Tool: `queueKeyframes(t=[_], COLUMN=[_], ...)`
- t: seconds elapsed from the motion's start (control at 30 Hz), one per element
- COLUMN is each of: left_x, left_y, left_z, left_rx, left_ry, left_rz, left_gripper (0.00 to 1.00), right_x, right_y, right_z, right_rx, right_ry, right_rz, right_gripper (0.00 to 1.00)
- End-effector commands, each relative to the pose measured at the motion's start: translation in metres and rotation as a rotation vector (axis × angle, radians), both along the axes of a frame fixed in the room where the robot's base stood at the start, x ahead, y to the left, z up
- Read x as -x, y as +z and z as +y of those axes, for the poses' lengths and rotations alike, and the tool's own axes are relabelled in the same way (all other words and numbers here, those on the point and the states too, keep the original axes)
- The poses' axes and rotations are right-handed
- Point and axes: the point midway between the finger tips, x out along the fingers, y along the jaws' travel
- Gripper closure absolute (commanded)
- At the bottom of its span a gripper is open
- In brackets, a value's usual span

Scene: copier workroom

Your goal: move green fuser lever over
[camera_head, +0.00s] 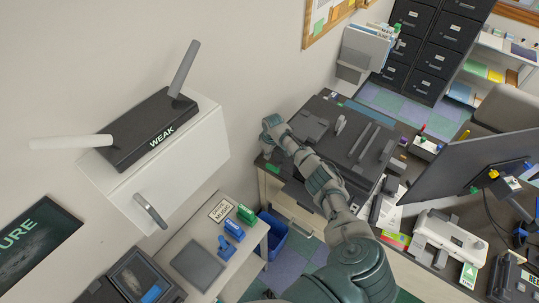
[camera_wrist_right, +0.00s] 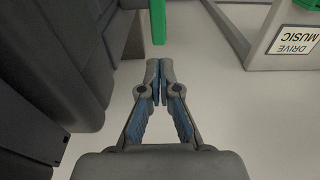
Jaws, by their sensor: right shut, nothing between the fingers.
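The green lever (camera_wrist_right: 158,22) shows in the right wrist view as a narrow upright bar at the top, just beyond my fingertips, with a small gap between. It stands beside the dark copier body (camera_wrist_right: 60,70). In the head view a small green patch (camera_head: 270,168), likely the same lever, shows at the left front edge of the dark copier (camera_head: 345,140). My right gripper (camera_wrist_right: 158,68) is shut and empty, its fingertips together. In the head view it (camera_head: 267,152) is beside the copier's left edge, partly hidden. My left gripper is not in view.
A small table (camera_head: 240,262) with a sign (camera_head: 220,210), a green block (camera_head: 246,213) and blue pieces stands left of the copier. A blue bin (camera_head: 274,238) is between them. A white wall box (camera_head: 190,150) carries a dark router. A monitor (camera_head: 465,165) stands right.

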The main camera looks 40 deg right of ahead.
Motion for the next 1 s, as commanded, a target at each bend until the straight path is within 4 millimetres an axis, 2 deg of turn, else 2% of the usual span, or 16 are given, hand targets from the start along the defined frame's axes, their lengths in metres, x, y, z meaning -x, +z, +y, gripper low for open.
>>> queueKeyframes(t=[0.03, 0.2, 0.4, 0.6, 1.0], left_x=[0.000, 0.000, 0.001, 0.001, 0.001], left_y=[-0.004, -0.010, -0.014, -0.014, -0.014], left_z=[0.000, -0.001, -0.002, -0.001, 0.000], left_rx=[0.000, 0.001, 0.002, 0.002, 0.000], left_ry=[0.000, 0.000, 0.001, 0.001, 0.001], left_rz=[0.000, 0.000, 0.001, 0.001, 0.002], left_gripper=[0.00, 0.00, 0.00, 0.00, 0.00], right_x=[-0.003, -0.007, -0.010, -0.010, -0.010], right_y=[0.014, 0.050, 0.082, 0.091, 0.091], right_z=[-0.001, 0.001, 0.004, 0.002, 0.001], right_rx=[0.002, 0.004, 0.004, 0.003, 0.002], right_ry=[0.000, -0.001, -0.001, -0.001, -0.001], right_rz=[-0.010, -0.007, -0.006, -0.004, -0.004], right_gripper=[1.00, 1.00, 1.00, 1.00, 1.00])
